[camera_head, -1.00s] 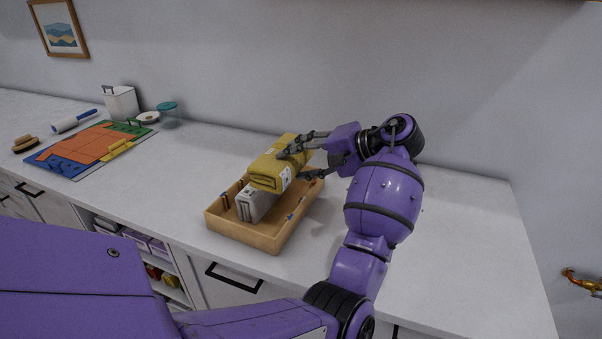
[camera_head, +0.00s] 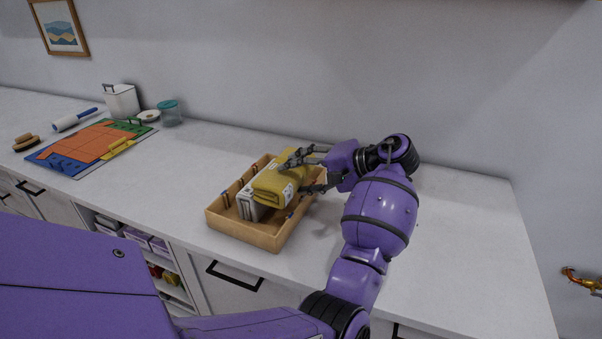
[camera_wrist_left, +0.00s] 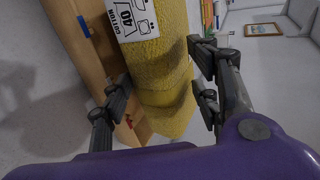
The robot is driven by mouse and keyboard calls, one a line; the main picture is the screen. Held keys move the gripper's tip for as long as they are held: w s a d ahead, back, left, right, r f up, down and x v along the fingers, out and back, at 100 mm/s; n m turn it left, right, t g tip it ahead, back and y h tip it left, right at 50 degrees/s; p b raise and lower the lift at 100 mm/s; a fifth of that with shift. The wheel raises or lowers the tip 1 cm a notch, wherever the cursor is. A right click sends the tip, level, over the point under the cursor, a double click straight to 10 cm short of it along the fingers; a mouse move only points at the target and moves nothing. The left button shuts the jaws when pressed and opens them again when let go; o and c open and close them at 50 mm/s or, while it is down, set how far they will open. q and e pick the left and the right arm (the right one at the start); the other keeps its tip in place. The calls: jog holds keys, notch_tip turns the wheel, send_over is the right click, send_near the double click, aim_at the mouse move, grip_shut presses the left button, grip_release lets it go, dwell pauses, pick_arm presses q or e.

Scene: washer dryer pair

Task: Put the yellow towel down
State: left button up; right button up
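The yellow towel (camera_head: 280,187) is folded, with a white printed label. It is in or just over the right side of the wooden tray (camera_head: 240,232); whether it touches the bottom is hidden. My left gripper (camera_head: 297,174) has its fingers on either side of the towel's right end. In the left wrist view, the yellow towel (camera_wrist_left: 165,75) sits between the fingers of the left gripper (camera_wrist_left: 163,92), which look pressed against it. The tray's wall (camera_wrist_left: 75,35) shows beside it. My right gripper is not in view.
A light grey folded item (camera_head: 247,207) stands in the tray, left of the towel. Thin dividers line the tray. The countertop (camera_head: 465,250) is clear at right.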

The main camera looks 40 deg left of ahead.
pick_arm(q)
jog(key=shift+o, duration=0.5)
jog(key=shift+r, duration=0.25)
jog(key=v, duration=1.2)
jog(key=shift+r+b, duration=0.4)
jog(key=shift+b, duration=0.05)
jog(key=shift+d, duration=0.1)
